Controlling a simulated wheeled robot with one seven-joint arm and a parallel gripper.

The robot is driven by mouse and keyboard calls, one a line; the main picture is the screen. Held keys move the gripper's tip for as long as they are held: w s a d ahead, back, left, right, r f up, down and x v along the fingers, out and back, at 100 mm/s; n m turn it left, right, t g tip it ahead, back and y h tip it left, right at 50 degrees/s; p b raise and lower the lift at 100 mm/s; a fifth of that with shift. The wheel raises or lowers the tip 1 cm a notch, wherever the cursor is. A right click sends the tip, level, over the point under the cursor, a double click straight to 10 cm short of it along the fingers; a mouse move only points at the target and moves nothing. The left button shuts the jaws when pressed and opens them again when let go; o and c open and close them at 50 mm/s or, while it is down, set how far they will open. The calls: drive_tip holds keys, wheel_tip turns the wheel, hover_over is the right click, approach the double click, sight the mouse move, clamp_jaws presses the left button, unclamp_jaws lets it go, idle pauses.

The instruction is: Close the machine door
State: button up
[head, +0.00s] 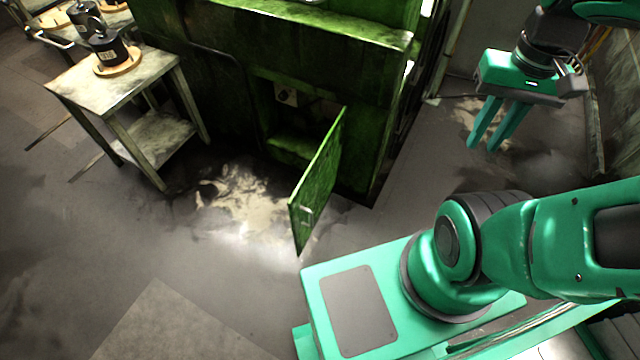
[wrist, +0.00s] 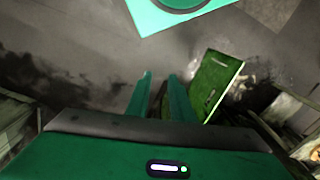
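The green machine door (head: 318,182) stands swung open from the lower front of the green machine (head: 225,85), its free edge toward my base. The open compartment (head: 290,115) behind it shows a small socket-like fitting inside. A small handle or latch (head: 307,214) sits near the door's free edge. My gripper (head: 484,142) hangs to the right of the machine, fingers pointing down, well apart from the door. In the wrist view the two fingers (wrist: 158,95) are parallel with a narrow gap and nothing between them. The door (wrist: 214,84) shows there just right of the fingers.
A metal side table (head: 105,80) with a dark canister (head: 107,50) on a round wooden base stands left of the machine. The concrete floor (head: 200,240) in front of the door is clear. A wall (head: 612,110) closes off the right side.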

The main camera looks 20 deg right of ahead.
drive_tip(key=w+f+n, duration=0.2)
drive_tip(key=n, duration=0.1)
drive_tip(key=w+a+f+n, duration=0.1)
drive_tip(key=w+f+n, duration=0.1)
drive_tip(key=w+n, duration=0.1)
drive_tip(key=w+f+n, duration=0.2)
drive_tip(key=w+n, duration=0.1)
drive_tip(key=shift+w+a+f, duration=0.15)
drive_tip(key=shift+f, duration=0.1)
clamp_jaws()
drive_tip(key=n+y, duration=0.7)
drive_tip(key=n, duration=1.7)
approach(299, 199)
wheel_tip(299, 199, down, 3)
drive_tip(key=s+d, duration=0.1)
drive_tip(key=s, duration=0.2)
drive_tip(key=shift+m, duration=0.3)
drive_tip(key=shift+w+a+f, duration=0.1)
drive_tip(key=shift+w+a, duration=0.65)
drive_tip(key=shift+a, duration=0.1)
drive_tip(key=shift+w+a+f, duration=0.15)
drive_tip(key=shift+w+a, duration=0.6)
drive_tip(key=shift+a, duration=0.1)
